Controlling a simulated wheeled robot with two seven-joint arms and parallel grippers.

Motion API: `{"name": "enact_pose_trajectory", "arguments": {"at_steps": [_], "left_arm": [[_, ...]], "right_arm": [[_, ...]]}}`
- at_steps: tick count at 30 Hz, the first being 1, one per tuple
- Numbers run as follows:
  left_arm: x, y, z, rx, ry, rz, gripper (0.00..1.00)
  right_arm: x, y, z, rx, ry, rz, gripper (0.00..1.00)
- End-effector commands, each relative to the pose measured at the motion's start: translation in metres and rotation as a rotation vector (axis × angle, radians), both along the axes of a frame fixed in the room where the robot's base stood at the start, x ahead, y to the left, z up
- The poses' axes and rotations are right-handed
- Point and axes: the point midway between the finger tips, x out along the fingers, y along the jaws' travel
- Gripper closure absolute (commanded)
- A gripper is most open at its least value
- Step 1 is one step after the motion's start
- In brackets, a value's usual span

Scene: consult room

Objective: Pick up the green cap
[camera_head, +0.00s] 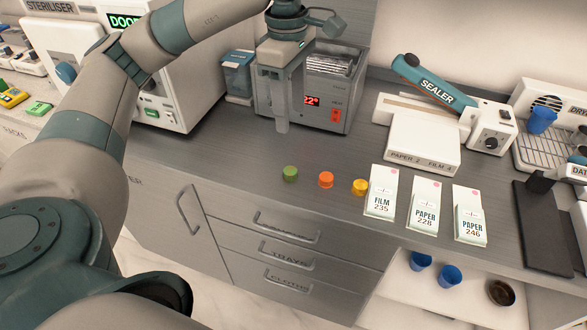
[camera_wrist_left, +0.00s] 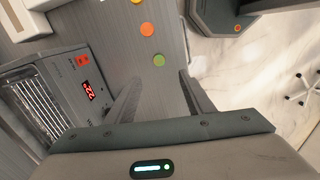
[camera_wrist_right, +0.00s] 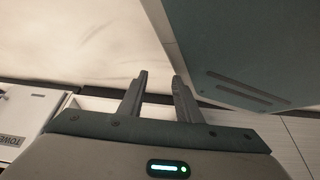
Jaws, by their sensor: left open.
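The green cap (camera_head: 290,174) lies on the grey counter near its front edge, at the left end of a row of caps. An orange cap (camera_head: 325,179) and a yellow cap (camera_head: 360,187) lie to its right. My left gripper (camera_head: 282,125) is open and empty, above the counter in front of the bath with the red display, behind the green cap. In the left wrist view the green cap (camera_wrist_left: 159,60) shows ahead of and between the fingers, apart from them. My right gripper (camera_wrist_right: 160,76) shows only in its own wrist view, with its fingers apart and nothing between them.
The heated bath (camera_head: 345,100) stands close behind my left gripper. Packets (camera_head: 381,192) stand right of the yellow cap. A sealer (camera_head: 430,130) and a dark tray (camera_head: 545,225) are further right. The counter left of the green cap is clear.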

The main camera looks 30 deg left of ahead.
Motion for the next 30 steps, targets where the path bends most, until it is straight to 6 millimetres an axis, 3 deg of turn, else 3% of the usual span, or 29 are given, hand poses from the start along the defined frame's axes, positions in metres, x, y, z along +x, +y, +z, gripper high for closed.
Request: {"name": "enact_pose_trajectory", "arguments": {"at_steps": [3,17,30], "left_arm": [[0.0,0.01,0.004,0.033,-0.003,0.009,0.52],[0.0,0.009,-0.001,0.031,-0.002,0.008,0.52],[0.0,0.008,-0.044,0.03,0.0,0.007,0.52]], "right_arm": [[0.0,0.0,0.0,0.0,0.0,0.0,0.69],[-0.001,0.0,0.0,-0.001,0.003,0.0,0.69],[-0.014,-0.004,-0.002,-0.008,0.033,0.0,0.69]]}}
